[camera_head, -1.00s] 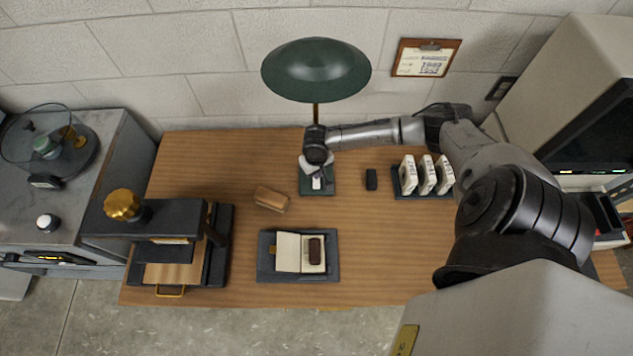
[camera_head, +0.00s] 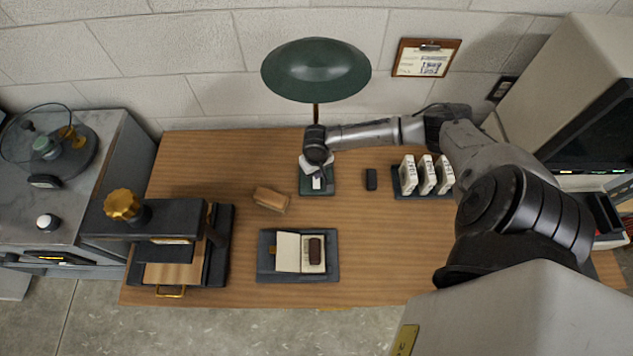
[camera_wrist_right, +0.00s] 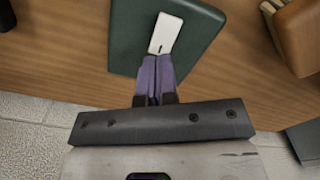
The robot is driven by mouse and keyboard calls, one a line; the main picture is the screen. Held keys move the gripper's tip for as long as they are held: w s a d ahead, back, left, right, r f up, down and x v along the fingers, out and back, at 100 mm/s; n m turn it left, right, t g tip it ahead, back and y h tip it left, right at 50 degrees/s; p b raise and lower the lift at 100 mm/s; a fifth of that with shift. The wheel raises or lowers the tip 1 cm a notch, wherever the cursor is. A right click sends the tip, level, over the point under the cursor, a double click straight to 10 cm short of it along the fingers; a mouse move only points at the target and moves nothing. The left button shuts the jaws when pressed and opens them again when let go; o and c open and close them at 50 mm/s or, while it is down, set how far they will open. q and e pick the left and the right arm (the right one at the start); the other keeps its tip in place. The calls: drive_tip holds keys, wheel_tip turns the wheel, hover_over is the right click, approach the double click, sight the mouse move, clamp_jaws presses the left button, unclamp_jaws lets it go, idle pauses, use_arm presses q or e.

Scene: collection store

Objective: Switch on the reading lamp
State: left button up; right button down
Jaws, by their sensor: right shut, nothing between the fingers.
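The reading lamp has a dark green shade (camera_head: 316,70) on a thin brass stem and a green base (camera_head: 331,188) on the desk. A small white switch plate (camera_head: 316,184) sits on the base; it also shows in the right wrist view (camera_wrist_right: 165,34). My right gripper (camera_head: 315,172) is shut and empty, over the base. In the right wrist view its purple fingertips (camera_wrist_right: 156,60) are at the near end of the switch plate; I cannot tell whether they touch it. No glow shows under the shade; the bulb is hidden. My left gripper is out of view.
On the wooden desk (camera_head: 390,270) are a wooden block (camera_head: 271,199), a small dark object (camera_head: 371,179), a rack of white cases (camera_head: 426,176), an open booklet on a grey tray (camera_head: 265,265), and a press with a brass knob (camera_head: 123,205). A clipboard (camera_head: 425,57) hangs behind.

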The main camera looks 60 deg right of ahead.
drive_tip(key=shift+f, duration=0.3)
idle(0.4)
drive_tip(key=shift+f+b, duration=0.3)
drive_tip(key=shift+f, duration=0.25)
drive_tip(key=shift+f, duration=0.5)
idle(0.3)
drive_tip(key=shift+r, duration=0.1)
wheel_tip(320, 180, up, 3)
drive_tip(key=p, duration=0.3)
wheel_tip(320, 180, up, 4)
drive_tip(key=p, duration=0.5)
drive_tip(key=shift+p, duration=0.35)
idle(0.5)
